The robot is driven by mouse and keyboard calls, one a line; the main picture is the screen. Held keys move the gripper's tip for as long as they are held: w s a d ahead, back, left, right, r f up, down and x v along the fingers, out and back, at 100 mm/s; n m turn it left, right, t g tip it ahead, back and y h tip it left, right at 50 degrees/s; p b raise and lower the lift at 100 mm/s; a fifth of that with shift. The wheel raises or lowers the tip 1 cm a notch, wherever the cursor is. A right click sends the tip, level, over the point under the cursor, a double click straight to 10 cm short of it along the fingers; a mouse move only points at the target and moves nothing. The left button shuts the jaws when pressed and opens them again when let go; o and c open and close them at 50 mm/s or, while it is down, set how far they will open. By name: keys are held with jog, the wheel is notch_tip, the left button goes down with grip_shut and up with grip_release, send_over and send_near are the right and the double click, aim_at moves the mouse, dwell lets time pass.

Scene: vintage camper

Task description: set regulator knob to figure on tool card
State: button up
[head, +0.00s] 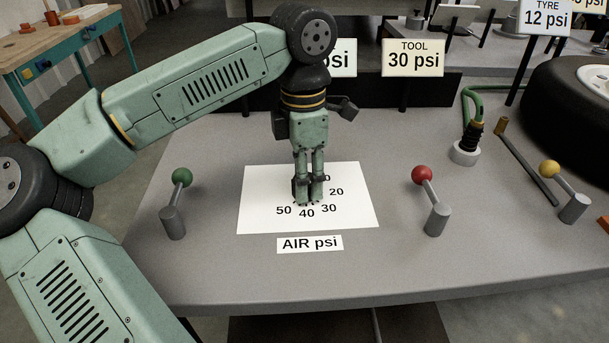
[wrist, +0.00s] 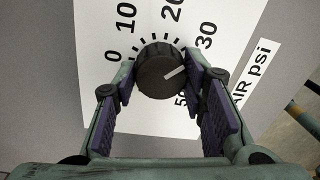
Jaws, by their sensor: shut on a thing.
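The regulator knob (wrist: 160,72) is round and black with a white pointer line. It sits on the white AIR psi dial sheet (head: 255,190). In the wrist view the line points right and slightly up, apparently between the 30 and the spot of the 40, which a finger hides. My gripper (head: 306,200) points straight down over the dial, and its purple-padded fingers (wrist: 165,92) are shut on the knob's sides. In the head view the fingers hide the knob. The tool card (head: 413,58) at the back reads TOOL 30 psi.
A green-knobbed lever (head: 174,205) stands left of the dial. A red-knobbed lever (head: 431,203) and a yellow-knobbed lever (head: 565,192) stand to the right. A TYRE 12 psi card (head: 545,17), a hose fitting (head: 468,145) and a tyre (head: 560,110) are at back right.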

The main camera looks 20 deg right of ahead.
dwell(0.4)
jog(key=o, duration=1.2)
jog(key=shift+r, duration=0.1)
jog(key=r, duration=1.2)
jog(key=shift+w, duration=0.3)
